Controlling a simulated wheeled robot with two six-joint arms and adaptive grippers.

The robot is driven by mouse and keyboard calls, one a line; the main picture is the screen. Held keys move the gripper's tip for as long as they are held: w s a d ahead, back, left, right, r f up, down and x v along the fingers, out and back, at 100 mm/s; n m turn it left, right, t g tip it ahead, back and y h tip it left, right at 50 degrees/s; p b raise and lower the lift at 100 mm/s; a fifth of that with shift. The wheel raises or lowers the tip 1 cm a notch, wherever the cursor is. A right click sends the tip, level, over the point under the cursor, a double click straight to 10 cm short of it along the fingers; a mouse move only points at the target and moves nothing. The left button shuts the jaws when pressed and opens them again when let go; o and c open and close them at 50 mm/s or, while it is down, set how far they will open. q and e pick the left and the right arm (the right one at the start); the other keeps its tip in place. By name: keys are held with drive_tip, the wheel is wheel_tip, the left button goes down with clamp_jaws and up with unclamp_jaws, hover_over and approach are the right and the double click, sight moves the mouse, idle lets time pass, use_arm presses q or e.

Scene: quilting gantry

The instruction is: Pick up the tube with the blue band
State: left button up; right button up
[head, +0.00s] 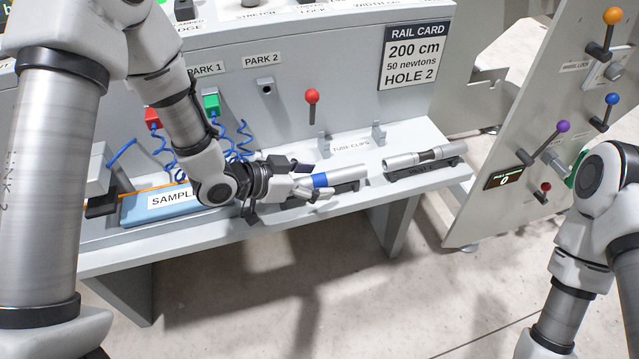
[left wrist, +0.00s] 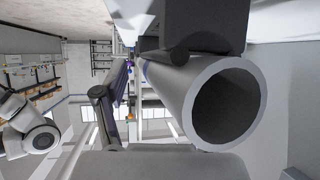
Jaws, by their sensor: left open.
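The tube with the blue band (head: 347,174) is a light grey hollow tube lying in a dark cradle on the ledge of the grey machine. My left gripper (head: 309,182) is open at the tube's left end, with its fingers on either side near the blue band. In the left wrist view the tube (left wrist: 185,88) is very close, its open round end facing the camera, with finger parts beside it. I cannot tell whether the fingers touch it. My right arm shows at the right edge; its gripper is not in view.
A second tube with a dark band (head: 402,160) lies in another cradle to the right. Two tube clips (head: 378,132) stand behind. A red-knobbed lever (head: 312,98) rises behind the gripper. A blue sample pad (head: 150,205) lies left. A lever panel (head: 510,150) stands right.

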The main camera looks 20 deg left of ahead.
use_arm(q)
drive_tip(key=shift+w+d+f, duration=0.15)
drive_tip(key=shift+w+f, duration=0.05)
drive_tip(key=shift+r, duration=0.1)
drive_tip(key=shift+c, duration=0.4)
drive_tip(key=shift+s, duration=0.1)
clamp_jaws()
